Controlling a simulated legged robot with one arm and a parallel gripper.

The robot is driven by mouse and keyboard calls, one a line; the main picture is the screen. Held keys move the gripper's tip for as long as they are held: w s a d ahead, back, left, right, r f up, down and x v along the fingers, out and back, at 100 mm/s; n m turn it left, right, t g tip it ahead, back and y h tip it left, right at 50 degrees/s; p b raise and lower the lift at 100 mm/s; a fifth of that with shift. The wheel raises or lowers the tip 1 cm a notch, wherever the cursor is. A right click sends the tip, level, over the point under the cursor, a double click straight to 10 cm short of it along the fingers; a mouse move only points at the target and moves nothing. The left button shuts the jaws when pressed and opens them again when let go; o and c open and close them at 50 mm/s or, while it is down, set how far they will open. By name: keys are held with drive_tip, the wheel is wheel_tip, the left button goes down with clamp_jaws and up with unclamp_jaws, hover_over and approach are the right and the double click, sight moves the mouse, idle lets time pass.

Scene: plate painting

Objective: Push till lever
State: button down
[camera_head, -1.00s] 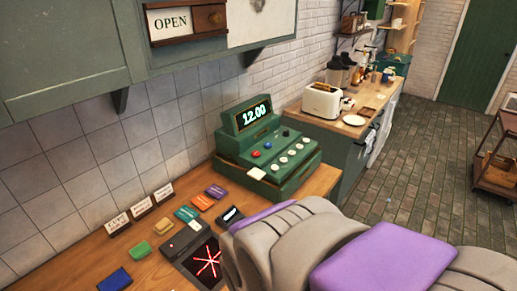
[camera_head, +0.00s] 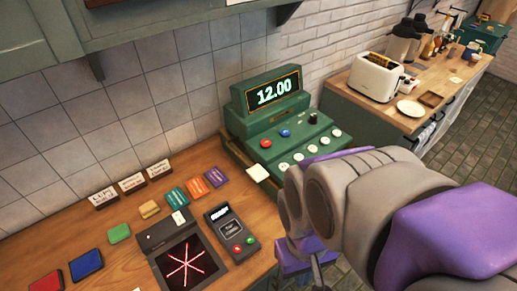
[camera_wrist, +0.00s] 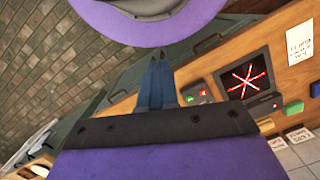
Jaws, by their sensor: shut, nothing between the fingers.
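The green till (camera_head: 280,125) stands on the wooden counter, its display reading 12.00. Its sloped top has red, blue and white round buttons and a dark knob. A cream tab (camera_head: 257,172) juts from its left front corner; it may be the lever, I cannot tell. My arm comes in from the right, in front of the till, and covers part of its right front. In the wrist view my gripper (camera_wrist: 157,68) has its blue-grey fingers together and empty, pointing over the counter's front edge area. I see no contact between the fingers and the till.
A scanner with a red star (camera_head: 185,262) and a card reader (camera_head: 230,232) lie on the counter left of the till. Coloured blocks, cards and small signs (camera_head: 132,183) sit beside them. A toaster (camera_head: 375,77) and plate stand on the far counter.

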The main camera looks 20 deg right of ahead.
drive_tip(key=w+r+n+p, duration=0.2)
drive_tip(key=w, duration=0.7)
drive_tip(key=w+r+n+p, duration=0.2)
drive_tip(key=w, duration=0.7)
drive_tip(key=n+p, duration=0.3)
drive_tip(key=p, duration=0.1)
approach(257, 172)
drive_tip(key=shift+s+a+r+t+h, duration=0.2)
drive_tip(key=shift+s+r+t+h, duration=0.1)
drive_tip(key=shift+t, duration=0.1)
drive_tip(key=shift+f+b, duration=0.15)
drive_tip(key=shift+b, duration=0.15)
drive_tip(key=shift+s+d+f+b, duration=0.1)
drive_tip(key=shift+f+b, duration=0.65)
drive_tip(key=shift+f, duration=0.95)
drive_tip(key=shift+s+d+f+b, duration=0.15)
drive_tip(key=shift+f+b, duration=0.6)
drive_tip(key=shift+f, duration=0.95)
